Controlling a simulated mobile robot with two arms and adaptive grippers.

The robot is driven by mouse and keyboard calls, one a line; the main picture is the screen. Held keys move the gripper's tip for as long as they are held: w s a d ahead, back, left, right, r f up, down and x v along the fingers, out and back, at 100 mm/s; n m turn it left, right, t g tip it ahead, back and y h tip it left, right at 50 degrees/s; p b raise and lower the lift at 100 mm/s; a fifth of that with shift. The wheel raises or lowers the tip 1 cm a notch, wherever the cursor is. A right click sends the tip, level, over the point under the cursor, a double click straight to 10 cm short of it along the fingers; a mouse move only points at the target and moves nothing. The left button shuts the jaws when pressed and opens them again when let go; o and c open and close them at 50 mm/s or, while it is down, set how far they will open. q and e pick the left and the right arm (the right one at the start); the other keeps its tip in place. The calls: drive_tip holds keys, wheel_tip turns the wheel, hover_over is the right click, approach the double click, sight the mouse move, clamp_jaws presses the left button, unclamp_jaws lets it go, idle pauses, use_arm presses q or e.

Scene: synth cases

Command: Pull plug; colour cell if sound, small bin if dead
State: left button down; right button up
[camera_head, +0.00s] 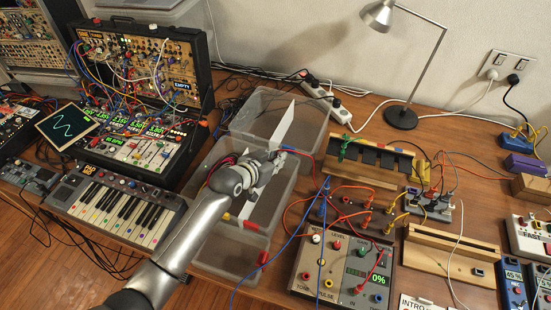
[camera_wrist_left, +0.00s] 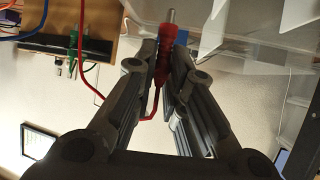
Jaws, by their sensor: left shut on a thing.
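My left gripper (camera_head: 272,166) is over the clear divided bin (camera_head: 285,205). In the left wrist view the gripper (camera_wrist_left: 163,60) is shut on a red plug (camera_wrist_left: 166,38) with a bare metal tip and a red lead. The wooden cell rack (camera_head: 360,178) stands right of the bin, with dark slots. A green plug (camera_head: 344,146) hangs at its left end and also shows in the left wrist view (camera_wrist_left: 73,42). The tester box (camera_head: 340,262) reads 0% on its green display. My right gripper is not in view.
Another clear bin (camera_head: 240,122) stands behind. A lamp (camera_head: 401,117) stands at the back. Orange, blue and red leads cross the table around the tester. A keyboard (camera_head: 115,205) and patched synth modules fill the left. A slotted wooden block (camera_head: 450,258) lies at right.

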use_arm(q)
drive_tip(key=c, duration=1.4)
unclamp_jaws()
drive_tip(key=v, duration=1.2)
drive_tip(key=shift+r, duration=0.1)
